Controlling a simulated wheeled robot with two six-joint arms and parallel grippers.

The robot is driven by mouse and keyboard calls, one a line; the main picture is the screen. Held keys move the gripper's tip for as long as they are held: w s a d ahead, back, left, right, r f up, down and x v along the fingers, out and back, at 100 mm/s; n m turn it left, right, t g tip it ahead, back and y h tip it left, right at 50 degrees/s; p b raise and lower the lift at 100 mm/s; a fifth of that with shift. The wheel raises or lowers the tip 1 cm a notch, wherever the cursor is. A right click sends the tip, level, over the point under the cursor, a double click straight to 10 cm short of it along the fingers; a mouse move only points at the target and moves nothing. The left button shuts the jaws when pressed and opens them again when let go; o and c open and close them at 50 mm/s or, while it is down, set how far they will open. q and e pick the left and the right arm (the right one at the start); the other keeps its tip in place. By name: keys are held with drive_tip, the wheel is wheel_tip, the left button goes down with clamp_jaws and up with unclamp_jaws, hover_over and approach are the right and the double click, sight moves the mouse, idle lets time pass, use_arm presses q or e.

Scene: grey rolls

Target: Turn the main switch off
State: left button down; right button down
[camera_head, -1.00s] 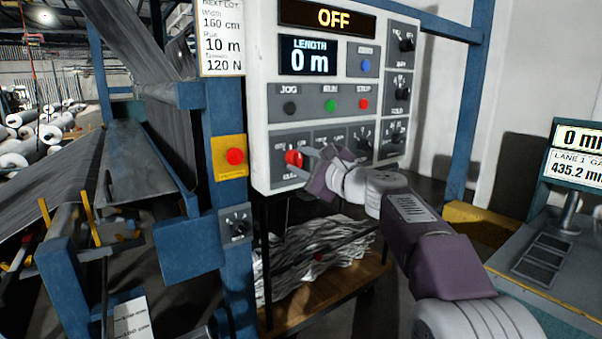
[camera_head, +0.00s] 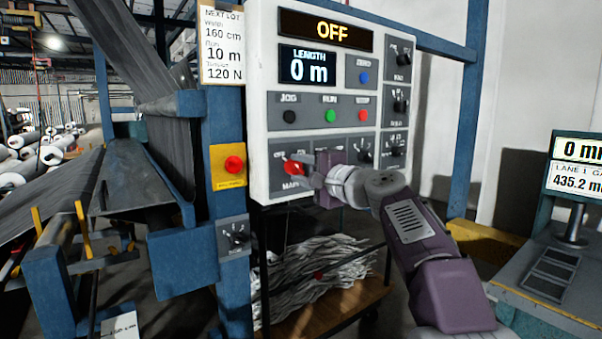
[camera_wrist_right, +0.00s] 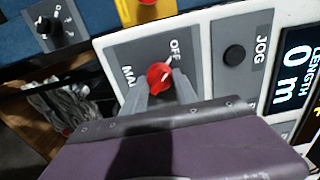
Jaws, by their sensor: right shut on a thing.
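The main switch is a red knob (camera_head: 291,167) at the lower left of the white control panel (camera_head: 258,120). It also shows in the right wrist view (camera_wrist_right: 158,73), where its pale pointer mark is turned towards the word OFF. My right gripper (camera_head: 307,173) is shut on the knob, one finger on each side of it in the wrist view (camera_wrist_right: 167,89). The fingers partly cover the knob and its label. The display (camera_head: 326,31) at the panel's top reads OFF. My left gripper is not in view.
A red button on a yellow box (camera_head: 228,182) and a small grey selector (camera_head: 233,235) are left of the panel on a blue post. JOG, RUN and STOP buttons (camera_head: 330,115) sit above the switch. More knobs (camera_head: 401,100) line the panel's right side. A cart (camera_head: 330,310) stands below.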

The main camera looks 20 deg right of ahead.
idle(0.5)
drive_tip(key=c, duration=1)
unclamp_jaws()
drive_tip(key=shift+o, duration=0.2)
drive_tip(key=shift+s, duration=0.1)
drive_tip(key=b+v, duration=0.2)
drive_tip(key=v, duration=0.7)
